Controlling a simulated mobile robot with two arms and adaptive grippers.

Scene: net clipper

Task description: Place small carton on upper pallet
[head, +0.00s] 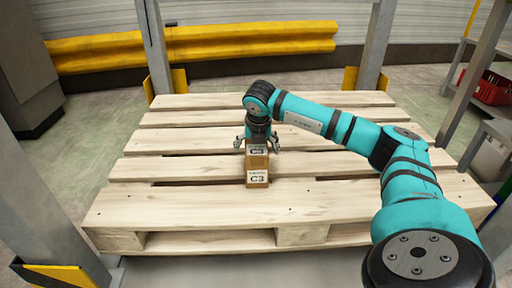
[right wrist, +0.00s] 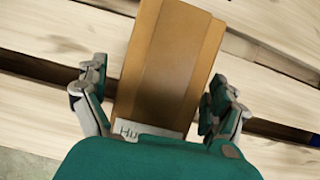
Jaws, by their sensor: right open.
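A small brown carton (head: 257,181) with a white label reading C3 stands on the wooden pallet (head: 190,208), near the middle of its deck. A second white label shows just behind it, under the gripper; I cannot tell whether it belongs to another carton. My right gripper (head: 257,146) points down over the rear part of the brown shape. It is open, with a finger on each side. In the right wrist view the brown carton (right wrist: 170,65) lies between the spread fingers, with gaps on both sides. The palm hides its near end. My left gripper is not in view.
Grey posts (head: 376,45) stand around the pallet. A yellow guard rail (head: 200,45) runs along the back wall. A red crate (head: 490,86) sits on a shelf at right. The pallet's left and front boards are bare.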

